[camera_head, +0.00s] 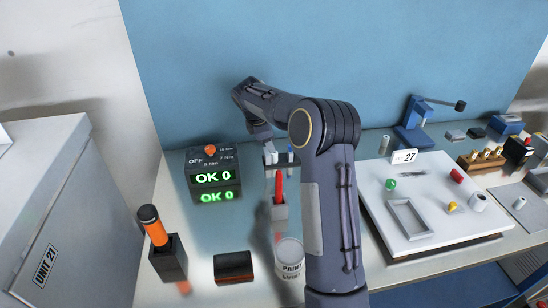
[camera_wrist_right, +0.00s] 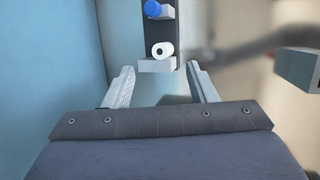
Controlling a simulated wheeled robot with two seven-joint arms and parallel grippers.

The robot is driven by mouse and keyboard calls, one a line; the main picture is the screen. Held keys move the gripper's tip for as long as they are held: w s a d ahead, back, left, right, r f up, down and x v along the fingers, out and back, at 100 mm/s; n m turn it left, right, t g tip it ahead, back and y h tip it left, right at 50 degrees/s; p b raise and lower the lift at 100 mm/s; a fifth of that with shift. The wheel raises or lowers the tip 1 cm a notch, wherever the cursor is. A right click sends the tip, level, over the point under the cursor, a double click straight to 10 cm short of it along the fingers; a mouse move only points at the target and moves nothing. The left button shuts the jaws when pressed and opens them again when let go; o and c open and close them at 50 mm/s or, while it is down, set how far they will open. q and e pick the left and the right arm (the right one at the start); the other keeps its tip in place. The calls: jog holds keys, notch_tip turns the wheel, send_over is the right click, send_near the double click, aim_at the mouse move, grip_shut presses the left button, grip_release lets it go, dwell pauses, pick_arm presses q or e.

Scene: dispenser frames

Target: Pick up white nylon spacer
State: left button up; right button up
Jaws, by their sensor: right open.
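A small white cylinder with a dark hole, which looks like the white nylon spacer (camera_wrist_right: 162,50), lies end-on on a grey ledge (camera_wrist_right: 157,65) of a dark upright dispenser in the right wrist view. My right gripper (camera_wrist_right: 160,73) is open and empty, its two fingers spread to the left and right of that ledge. The spacer lies beyond the fingertips, roughly centred between them. In the head view my right gripper (camera_head: 270,157) is small, at the dispenser near the blue back wall, and I cannot make out the spacer there. My left gripper is not in view.
A blue cylinder (camera_wrist_right: 154,8) is above the spacer. A black display box (camera_head: 210,175) reads OK 0. A red-handled tool (camera_head: 279,186), an orange-handled holder (camera_head: 168,256) and a paint can (camera_head: 290,258) stand nearer. A white board (camera_head: 415,233) with small parts is right.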

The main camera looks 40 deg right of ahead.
aim_at(274, 157)
jog(key=x, duration=0.2)
jog(key=p+x, duration=0.1)
jog(key=x, duration=0.4)
jog(key=shift+a+f+p, duration=0.1)
jog(key=shift+f+p, duration=0.3)
jog(key=shift+f, duration=0.1)
grip_shut()
jog(key=shift+r, duration=0.1)
